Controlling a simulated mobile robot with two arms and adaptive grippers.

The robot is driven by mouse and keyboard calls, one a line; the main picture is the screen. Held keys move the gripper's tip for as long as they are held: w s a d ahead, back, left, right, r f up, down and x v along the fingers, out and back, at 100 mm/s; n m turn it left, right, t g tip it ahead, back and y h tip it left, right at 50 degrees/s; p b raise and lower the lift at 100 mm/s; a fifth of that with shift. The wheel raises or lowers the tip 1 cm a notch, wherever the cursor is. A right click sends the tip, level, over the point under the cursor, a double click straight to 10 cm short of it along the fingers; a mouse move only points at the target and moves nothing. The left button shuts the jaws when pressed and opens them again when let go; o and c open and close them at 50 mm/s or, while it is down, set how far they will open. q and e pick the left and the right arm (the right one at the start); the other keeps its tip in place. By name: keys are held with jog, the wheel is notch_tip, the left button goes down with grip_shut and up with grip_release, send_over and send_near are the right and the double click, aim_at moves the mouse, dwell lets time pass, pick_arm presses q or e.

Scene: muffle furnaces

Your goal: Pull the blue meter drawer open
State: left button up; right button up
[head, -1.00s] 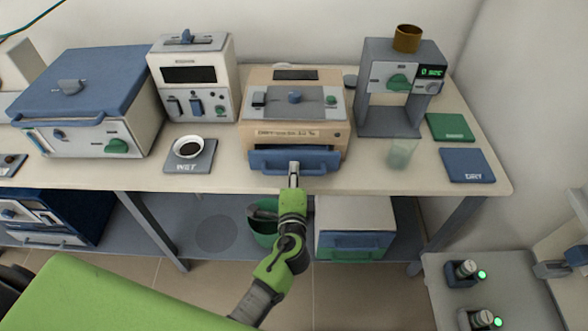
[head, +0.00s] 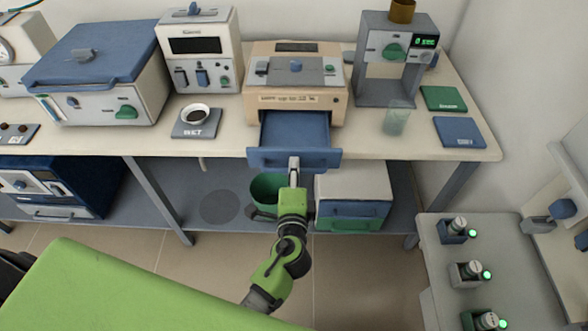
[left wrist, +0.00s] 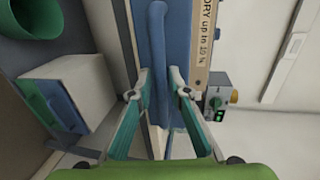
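The blue meter drawer (head: 295,128) stands pulled out from the front of the tan meter (head: 338,103), and its empty-looking inside shows from above. Its blue front (head: 265,157) overhangs the table edge. My left gripper (head: 293,161) is at the middle of this front. In the left wrist view, the blue handle bar (left wrist: 157,40) runs between the two fingertips of my left gripper (left wrist: 159,76), which appear closed around it. The fingertips partly hide the handle in the head view. My right gripper is in neither current view.
A dish on the WET pad (head: 188,132) is left of the meter. A clear glass (head: 396,120) and blue pad (head: 460,133) are to the right. Below are a green bin (head: 265,187) and a white box (head: 352,183). Floor in front is clear.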

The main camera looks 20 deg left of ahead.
pick_arm(q)
jog(key=v, duration=1.2)
pick_arm(e)
jog(key=shift+s+f, duration=0.1)
jog(key=shift+s, duration=0.85)
pick_arm(q)
jog(key=s+f+n+g+h, duration=0.1)
jog(key=s+f+g, duration=0.25)
jog(key=f, duration=0.75)
jog(key=s+f+n+g+h, duration=0.15)
jog(key=s+f, duration=0.25)
jog(key=f, duration=0.7)
jog(key=s+f+g+h, duration=0.1)
jog(key=s+f+g, duration=0.25)
jog(key=f, duration=0.85)
jog(key=s+a+f+n+g, duration=0.2)
jog(key=s+a+f+n, duration=0.3)
jog(key=s+f, duration=0.3)
jog(key=s+a+f+n+g, duration=0.3)
jog(key=s+f, duration=0.6)
jog(key=s, duration=0.7)
jog(key=a+n+h, duration=0.1)
jog(key=a+n, duration=0.1)
jog(key=a, duration=0.1)
jog(key=shift+g, duration=0.35)
